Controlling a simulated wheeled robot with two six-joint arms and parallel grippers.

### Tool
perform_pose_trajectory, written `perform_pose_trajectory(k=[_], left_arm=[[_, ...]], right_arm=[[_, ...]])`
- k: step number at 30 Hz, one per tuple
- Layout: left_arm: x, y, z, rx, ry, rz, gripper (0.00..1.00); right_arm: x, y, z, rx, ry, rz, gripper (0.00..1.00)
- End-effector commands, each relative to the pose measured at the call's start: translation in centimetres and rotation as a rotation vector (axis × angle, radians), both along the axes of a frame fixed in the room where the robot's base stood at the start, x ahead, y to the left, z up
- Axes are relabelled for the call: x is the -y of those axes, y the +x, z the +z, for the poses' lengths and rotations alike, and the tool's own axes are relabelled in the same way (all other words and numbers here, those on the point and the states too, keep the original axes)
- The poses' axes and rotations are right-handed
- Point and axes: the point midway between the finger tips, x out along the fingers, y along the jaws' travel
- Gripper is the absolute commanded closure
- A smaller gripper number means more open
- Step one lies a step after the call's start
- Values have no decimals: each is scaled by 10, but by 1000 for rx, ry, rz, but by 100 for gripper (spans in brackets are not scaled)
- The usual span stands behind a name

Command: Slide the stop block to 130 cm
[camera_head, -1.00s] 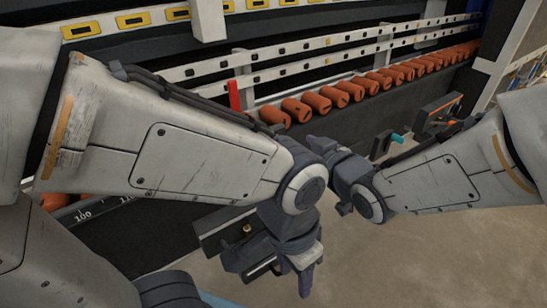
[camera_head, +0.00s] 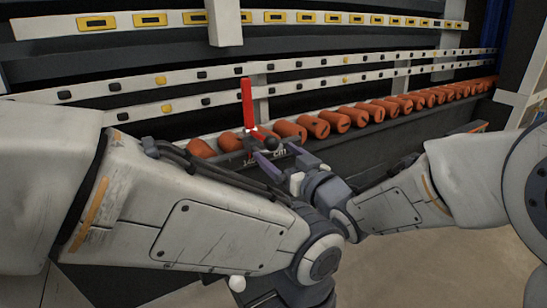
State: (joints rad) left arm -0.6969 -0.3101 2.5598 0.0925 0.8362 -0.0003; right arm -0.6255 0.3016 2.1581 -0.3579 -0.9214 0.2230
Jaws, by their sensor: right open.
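The red stop block (camera_head: 248,105) stands upright on the rail at the front of the rack, left of the picture's middle. A black round knob (camera_head: 270,143) sits at its lower right. My right gripper (camera_head: 281,168) is open, with its fingers pointing left and up. It is just below and right of the knob, and I cannot tell whether it touches. A scale label ending in "cm" shows partly behind the gripper; the 130 mark cannot be read. My left arm crosses the lower left, and its gripper is mostly cut off at the bottom edge, its fingers hidden.
A row of orange rollers (camera_head: 337,121) runs along the rack behind the rail. White perforated strips (camera_head: 220,72) span the rack above them. My left forearm hides the left part of the rail. Bare floor (camera_head: 420,265) lies at the lower right.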

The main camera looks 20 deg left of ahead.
Motion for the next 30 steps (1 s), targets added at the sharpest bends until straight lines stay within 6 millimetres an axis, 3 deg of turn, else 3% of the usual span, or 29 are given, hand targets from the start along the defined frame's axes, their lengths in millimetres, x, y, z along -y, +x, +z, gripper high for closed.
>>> perform_pose_trajectory(k=[6,16,17,24,30], left_arm=[[0,0,-10,0,0,0,50],[0,0,-10,0,0,0,50],[0,0,-10,0,0,0,50],[0,0,-10,0,0,0,50],[0,0,-9,0,0,0,50]], right_arm=[[-19,14,-1,1,-1,1,5],[-22,17,0,-1,-1,0,5],[-22,17,0,-1,-1,0,9],[-21,17,0,-1,-1,-1,100],[-28,16,0,-1,-2,2,100]])
